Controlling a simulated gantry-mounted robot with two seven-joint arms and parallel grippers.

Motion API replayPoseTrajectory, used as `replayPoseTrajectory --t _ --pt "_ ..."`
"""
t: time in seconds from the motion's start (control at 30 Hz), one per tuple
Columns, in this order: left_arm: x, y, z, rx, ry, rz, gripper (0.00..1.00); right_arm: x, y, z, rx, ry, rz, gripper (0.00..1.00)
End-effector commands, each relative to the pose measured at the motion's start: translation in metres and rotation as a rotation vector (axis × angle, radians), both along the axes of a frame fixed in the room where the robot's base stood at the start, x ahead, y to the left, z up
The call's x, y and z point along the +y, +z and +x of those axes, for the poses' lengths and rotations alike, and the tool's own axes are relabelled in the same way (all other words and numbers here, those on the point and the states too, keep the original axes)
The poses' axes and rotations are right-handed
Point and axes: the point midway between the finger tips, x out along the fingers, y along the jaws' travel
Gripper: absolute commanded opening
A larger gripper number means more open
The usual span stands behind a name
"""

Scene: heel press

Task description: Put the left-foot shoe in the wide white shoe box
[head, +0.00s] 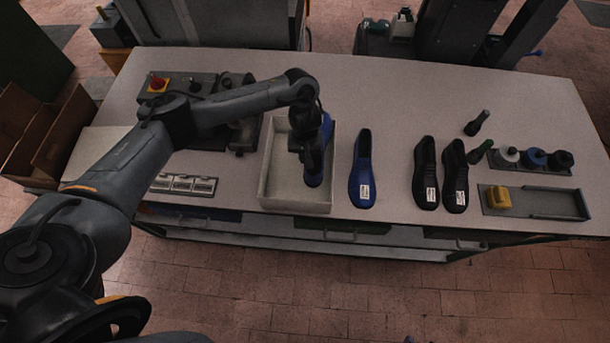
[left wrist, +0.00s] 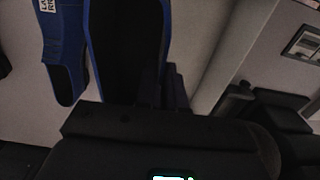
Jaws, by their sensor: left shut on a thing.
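The wide white shoe box (head: 265,183) stands open on the table left of centre. My left gripper (head: 312,145) is over the box's right part and shut on a blue shoe (head: 314,181), mostly hidden by the gripper and arm.
Two black shoes (head: 425,175) (head: 455,175) stand further right. Beyond them are dark-handled tools (head: 477,123), a row of round pots (head: 534,157) and a grey tray with a yellow block (head: 498,197). A control panel with a red button (head: 158,84) is behind left.

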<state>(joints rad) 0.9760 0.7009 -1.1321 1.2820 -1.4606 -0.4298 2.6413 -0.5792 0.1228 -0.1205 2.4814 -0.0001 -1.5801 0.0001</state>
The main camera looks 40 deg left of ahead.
Motion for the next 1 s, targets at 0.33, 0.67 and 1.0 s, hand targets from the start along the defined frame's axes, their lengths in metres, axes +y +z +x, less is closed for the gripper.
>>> replayPoseTrajectory --t 0.33,0.67,1.0 --pt "-0.001 -0.08 0.0 -0.002 -0.001 -0.002 0.0 0.0 -0.05 0.0 0.002 -0.002 0.001 0.43" --pt "-0.001 -0.099 0.001 -0.003 -0.004 0.0 0.0 0.001 -0.057 0.0 0.002 -0.003 0.003 0.43" --pt "-0.001 -0.136 0.001 -0.002 -0.003 0.0 0.0 0.001 -0.066 0.0 0.003 -0.003 0.004 0.43"
